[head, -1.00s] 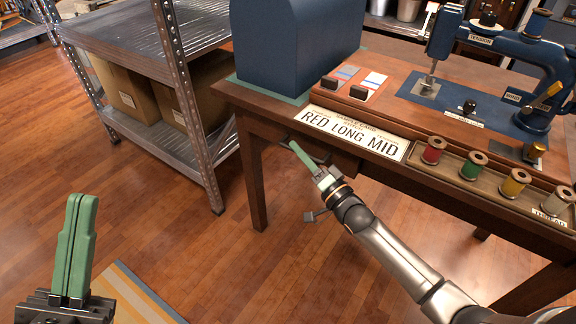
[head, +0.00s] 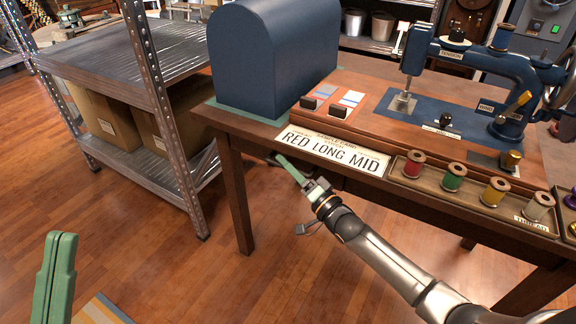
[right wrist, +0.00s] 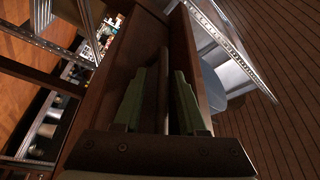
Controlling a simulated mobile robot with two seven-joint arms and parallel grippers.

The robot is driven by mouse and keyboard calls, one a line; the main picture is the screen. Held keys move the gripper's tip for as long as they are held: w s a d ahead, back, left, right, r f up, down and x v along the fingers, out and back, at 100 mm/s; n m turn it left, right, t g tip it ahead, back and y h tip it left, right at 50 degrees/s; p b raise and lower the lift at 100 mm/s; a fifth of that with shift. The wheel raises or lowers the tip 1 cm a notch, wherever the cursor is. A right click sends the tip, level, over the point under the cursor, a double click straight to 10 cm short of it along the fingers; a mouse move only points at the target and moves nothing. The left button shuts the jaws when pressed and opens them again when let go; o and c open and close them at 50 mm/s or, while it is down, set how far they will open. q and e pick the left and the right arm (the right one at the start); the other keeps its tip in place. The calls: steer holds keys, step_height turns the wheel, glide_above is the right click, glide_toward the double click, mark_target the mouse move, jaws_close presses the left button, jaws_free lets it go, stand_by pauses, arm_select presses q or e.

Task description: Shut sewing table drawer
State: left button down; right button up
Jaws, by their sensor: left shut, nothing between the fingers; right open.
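The brown wooden sewing table (head: 237,190) stands across the right of the head view. Its drawer lies under the front edge, mostly hidden by the tabletop and my right arm; how far out it is cannot be told. My right gripper (head: 281,160) is at the table's front, just below the edge. In the right wrist view its green fingers (right wrist: 158,72) are apart, with a dark bar (right wrist: 164,92) between them; whether they touch it is unclear. My left gripper (head: 62,238) is shut and empty, over the floor at lower left, away from the table.
On the table are a blue domed case (head: 270,65), a blue sewing machine (head: 490,65), a sign reading RED LONG MID (head: 333,149) and a tray of thread spools (head: 470,200). A metal shelf (head: 150,110) with boxes stands left. The floor (head: 170,270) is open in front.

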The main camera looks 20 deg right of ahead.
steer(key=shift+f, duration=0.1)
steer(key=shift+s+d+f+p, duration=0.1)
steer(key=shift+s+d+p, duration=0.2)
steer(key=shift+s, duration=0.25)
arm_select(q)
steer(key=r+p, duration=0.3)
steer(key=shift+a+r+m, duration=0.25)
steer(key=shift+r+m, duration=0.05)
arm_select(e)
steer(key=v, duration=1.1)
steer(key=shift+s, duration=0.15)
